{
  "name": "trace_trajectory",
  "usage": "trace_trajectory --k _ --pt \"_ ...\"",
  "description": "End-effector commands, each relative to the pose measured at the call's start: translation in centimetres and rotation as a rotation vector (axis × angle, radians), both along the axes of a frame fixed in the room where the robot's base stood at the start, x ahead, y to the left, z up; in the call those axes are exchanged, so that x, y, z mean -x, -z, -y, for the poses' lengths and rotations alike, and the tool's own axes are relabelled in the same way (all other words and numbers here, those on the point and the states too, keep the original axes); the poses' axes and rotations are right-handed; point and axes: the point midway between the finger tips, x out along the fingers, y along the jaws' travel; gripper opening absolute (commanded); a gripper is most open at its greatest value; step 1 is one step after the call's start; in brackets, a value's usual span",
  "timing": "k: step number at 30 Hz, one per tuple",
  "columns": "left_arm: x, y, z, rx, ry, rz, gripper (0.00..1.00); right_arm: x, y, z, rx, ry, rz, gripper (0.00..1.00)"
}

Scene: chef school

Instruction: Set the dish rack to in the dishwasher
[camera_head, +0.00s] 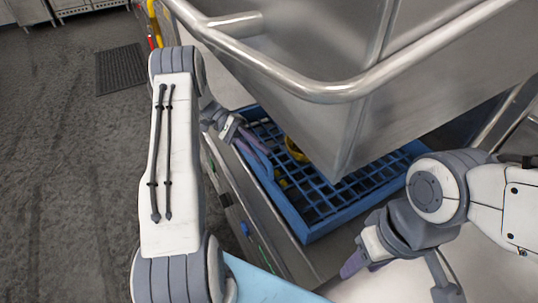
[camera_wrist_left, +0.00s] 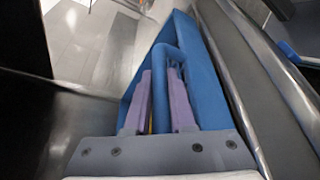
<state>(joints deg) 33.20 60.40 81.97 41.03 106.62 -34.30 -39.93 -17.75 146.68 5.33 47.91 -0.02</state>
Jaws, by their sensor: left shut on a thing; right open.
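The blue dish rack (camera_head: 311,230) has a grid floor and sits on the metal surface, partly under the raised steel hood of the dishwasher (camera_head: 340,120). The hood hides its far part. My left gripper (camera_head: 262,158) is at the rack's left side. In the left wrist view, the purple fingers of my left gripper (camera_wrist_left: 160,98) are shut on a blue looped handle of the rack (camera_wrist_left: 186,48). My right gripper (camera_head: 356,266) is open and empty, in front of the rack's near right side and apart from it.
A yellow item (camera_head: 295,150) lies in the rack, mostly hidden by the hood. The hood's tubular handle (camera_head: 340,92) crosses above the rack. A dark floor mat (camera_head: 121,69) lies at the upper left. The grey floor on the left is mostly clear.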

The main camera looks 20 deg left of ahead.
Motion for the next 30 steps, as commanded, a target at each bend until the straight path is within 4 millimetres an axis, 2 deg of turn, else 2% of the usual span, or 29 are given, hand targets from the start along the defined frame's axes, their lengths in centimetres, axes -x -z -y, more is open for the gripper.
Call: trace_trajectory --k 14,15,17,30 --pt "0.27 -0.05 -0.48 0.003 0.009 -0.008 0.0 0.0 0.08 0.01 0.0 0.0 0.0 0.5" --pt "0.27 -0.05 -0.49 0.003 0.009 -0.008 0.3 0.0 0.08 0.01 0.0 0.0 0.0 0.5" --pt "0.26 -0.04 -0.5 0.003 0.008 -0.007 0.52 0.0 0.08 0.01 0.0 0.0 0.0 0.5" --pt "-0.03 -0.05 -0.86 0.001 0.009 -0.004 0.52 0.0 0.17 0.0 0.0 0.0 0.0 0.5"
